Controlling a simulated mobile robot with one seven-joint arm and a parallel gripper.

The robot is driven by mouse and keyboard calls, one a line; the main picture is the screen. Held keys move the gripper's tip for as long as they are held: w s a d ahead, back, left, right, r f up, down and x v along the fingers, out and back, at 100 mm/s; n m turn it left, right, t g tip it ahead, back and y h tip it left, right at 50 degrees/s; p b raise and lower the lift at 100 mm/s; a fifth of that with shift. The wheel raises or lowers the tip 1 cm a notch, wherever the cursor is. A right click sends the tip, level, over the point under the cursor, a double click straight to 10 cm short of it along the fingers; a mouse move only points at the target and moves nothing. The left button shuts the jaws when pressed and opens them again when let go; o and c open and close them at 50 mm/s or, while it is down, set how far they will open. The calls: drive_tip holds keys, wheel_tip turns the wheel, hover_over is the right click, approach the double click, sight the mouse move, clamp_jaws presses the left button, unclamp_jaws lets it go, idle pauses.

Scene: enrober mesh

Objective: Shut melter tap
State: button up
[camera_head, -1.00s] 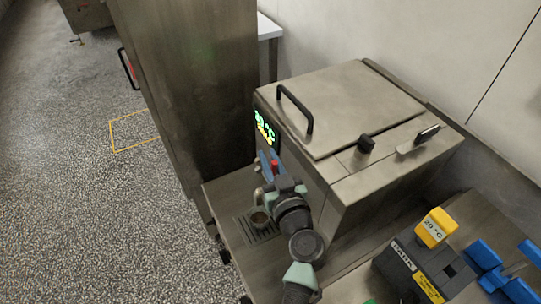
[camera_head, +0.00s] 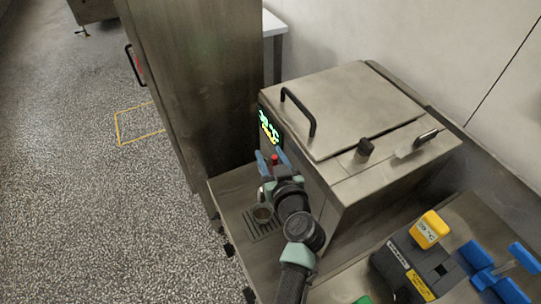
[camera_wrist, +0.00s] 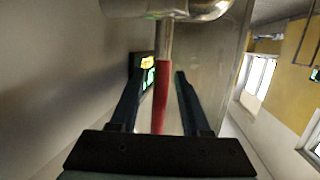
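The melter (camera_head: 350,108) is a steel box with a lidded top and a lit display on its front. Its tap has a red lever (camera_head: 274,159), and the steel tap body (camera_head: 264,193) is partly hidden behind my gripper. In the wrist view the red lever (camera_wrist: 161,98) runs up between my fingers to a shiny steel part of the tap (camera_wrist: 170,8). My gripper (camera_head: 270,156) is at the tap, its two blue fingers either side of the lever. In the wrist view my gripper (camera_wrist: 160,74) is open, with gaps on both sides of the lever.
A tall steel cabinet (camera_head: 200,90) is to the left. A dark device with a yellow block (camera_head: 430,229) and blue-handled parts (camera_head: 490,268) lie at lower right.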

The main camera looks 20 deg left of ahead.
drive_tip(key=v, duration=0.7)
drive_tip(key=shift+s+d+b, duration=0.15)
drive_tip(key=shift+s+b, duration=0.1)
drive_tip(key=shift+b, duration=0.2)
